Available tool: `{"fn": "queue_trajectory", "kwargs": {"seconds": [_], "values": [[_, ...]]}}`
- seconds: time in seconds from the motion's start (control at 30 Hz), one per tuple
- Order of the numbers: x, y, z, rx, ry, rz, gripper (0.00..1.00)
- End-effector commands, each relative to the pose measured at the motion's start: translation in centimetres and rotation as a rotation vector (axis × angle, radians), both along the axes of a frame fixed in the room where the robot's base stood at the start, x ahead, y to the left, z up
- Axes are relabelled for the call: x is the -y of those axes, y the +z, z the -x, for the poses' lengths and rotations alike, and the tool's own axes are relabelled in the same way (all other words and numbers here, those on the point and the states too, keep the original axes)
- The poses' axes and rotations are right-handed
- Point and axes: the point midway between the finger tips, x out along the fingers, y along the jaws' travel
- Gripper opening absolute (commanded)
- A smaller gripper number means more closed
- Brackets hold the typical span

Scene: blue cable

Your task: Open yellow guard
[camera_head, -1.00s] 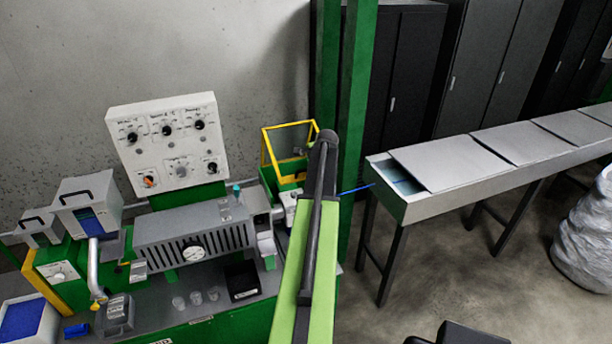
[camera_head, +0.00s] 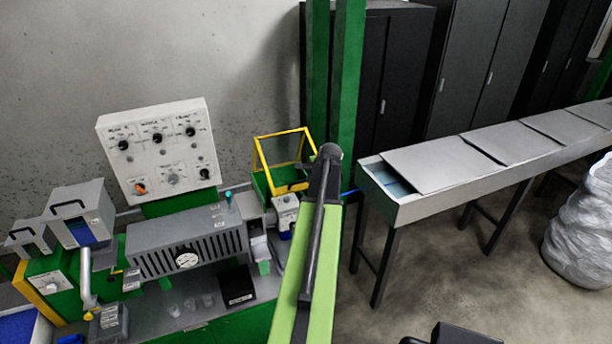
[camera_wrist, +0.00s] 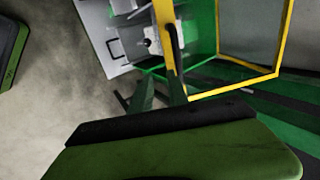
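The yellow guard (camera_head: 257,153) is a yellow-edged frame with clear panes, standing over a green box (camera_head: 262,184) at the right end of the machine. In the wrist view the yellow frame (camera_wrist: 282,40) fills the upper right, and a dark handle (camera_wrist: 174,38) lies by its near yellow bar. My gripper (camera_wrist: 159,78) has two dark green fingers apart, pointing at this bar, with nothing seen held between them. I cannot tell whether the fingertips touch the handle. In the head view my arm hides the gripper.
The grey machine housing (camera_head: 190,243) and white control panel (camera_head: 158,150) stand left of the guard. A green post (camera_head: 346,80) rises close behind my arm. A grey conveyor (camera_head: 420,206) with lids runs right. Open floor (camera_head: 470,285) lies in front of it.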

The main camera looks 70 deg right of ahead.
Motion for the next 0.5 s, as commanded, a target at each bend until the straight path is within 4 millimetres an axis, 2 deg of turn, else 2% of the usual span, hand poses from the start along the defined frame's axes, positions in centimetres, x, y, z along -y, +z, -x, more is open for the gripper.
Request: {"fn": "queue_trajectory", "kwargs": {"seconds": [0.03, 0.2, 0.5], "values": [[-1.3, 0.0, 1.0, 0.000, -0.002, 0.000, 0.20], [-3.3, 0.0, 3.0, 0.001, -0.001, -0.001, 0.20], [-3.9, 0.0, 3.7, 0.001, 0.001, -0.001, 0.20]]}}
